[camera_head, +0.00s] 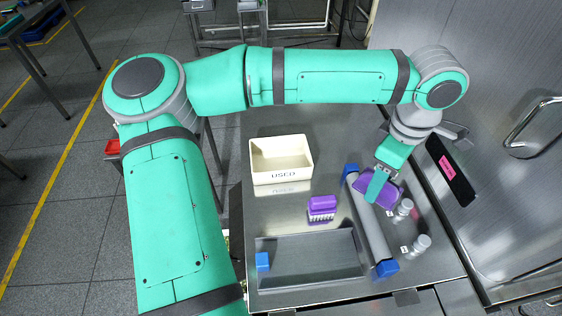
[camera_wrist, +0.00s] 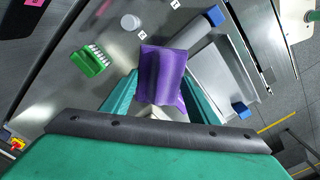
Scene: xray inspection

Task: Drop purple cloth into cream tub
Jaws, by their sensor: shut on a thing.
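My gripper (camera_head: 378,187) is at the right of the steel table, shut on the purple cloth (camera_head: 392,187). In the wrist view the cloth (camera_wrist: 163,72) sits folded between the two teal fingers and bulges out past their tips. The cloth overlaps the far part of the grey roller in the head view; whether it touches the roller or the table I cannot tell. The cream tub (camera_head: 281,178), marked "USED", stands open on the table to the left of my gripper. Its visible inside looks empty.
A grey roller (camera_head: 371,228) with blue ends lies between my gripper and a purple brush (camera_head: 321,208). White-capped vials (camera_head: 420,244) stand to its right. A green brush (camera_wrist: 88,61) shows in the wrist view. A shallow steel recess (camera_head: 310,260) with a blue block (camera_head: 262,261) is in front.

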